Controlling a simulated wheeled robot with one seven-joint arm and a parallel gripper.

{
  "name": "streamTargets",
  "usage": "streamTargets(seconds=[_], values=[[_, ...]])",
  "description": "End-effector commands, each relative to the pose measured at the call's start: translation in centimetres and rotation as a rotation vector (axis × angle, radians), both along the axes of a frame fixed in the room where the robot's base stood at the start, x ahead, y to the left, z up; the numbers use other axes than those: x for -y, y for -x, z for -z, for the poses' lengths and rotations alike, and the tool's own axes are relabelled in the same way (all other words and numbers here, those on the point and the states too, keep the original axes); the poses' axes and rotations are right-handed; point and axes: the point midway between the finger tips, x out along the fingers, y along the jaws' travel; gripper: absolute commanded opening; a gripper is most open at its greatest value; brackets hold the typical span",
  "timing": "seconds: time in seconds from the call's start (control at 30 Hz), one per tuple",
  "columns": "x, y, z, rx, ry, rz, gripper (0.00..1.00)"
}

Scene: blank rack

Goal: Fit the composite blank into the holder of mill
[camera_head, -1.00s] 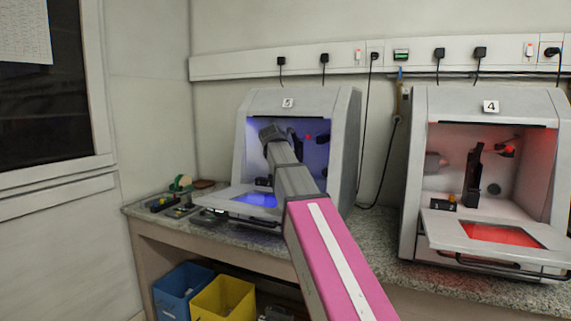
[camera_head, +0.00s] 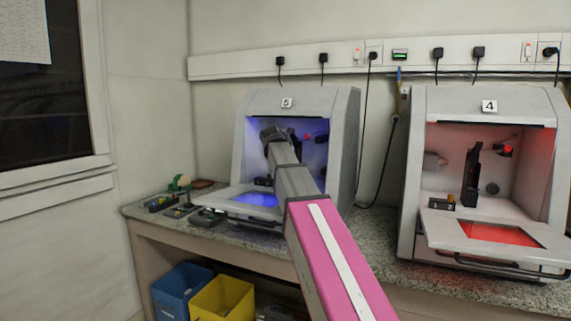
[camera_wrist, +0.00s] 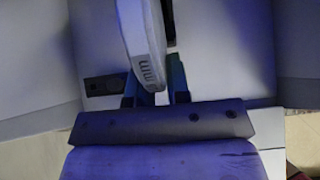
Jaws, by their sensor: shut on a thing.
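The mill marked 5 (camera_head: 342,125) stands open on the bench with blue light inside. My arm reaches into its chamber, and my gripper is mostly hidden there in the head view. In the wrist view my gripper (camera_wrist: 156,90) is shut on the composite blank (camera_wrist: 160,98), of which only a small pale patch shows between the dark fingers. A pale rounded part with dark slots (camera_wrist: 142,45) hangs just in front of the fingers and covers much of the view. I cannot tell whether the blank touches the holder, which I cannot make out.
The mill marked 4 (camera_head: 415,130) stands open at right, lit red, with a dark upright part (camera_head: 472,170) inside. Small tools (camera_head: 165,203) lie at the bench's left end. A blue bin (camera_head: 182,290) and a yellow bin (camera_head: 222,300) stand below.

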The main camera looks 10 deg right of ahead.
Motion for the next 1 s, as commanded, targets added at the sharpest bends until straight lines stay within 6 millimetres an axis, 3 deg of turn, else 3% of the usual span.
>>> streamTargets(seconds=[1.0], values=[[1.2,-1.8,0.6,0.001,0.001,0.000,0.00]])
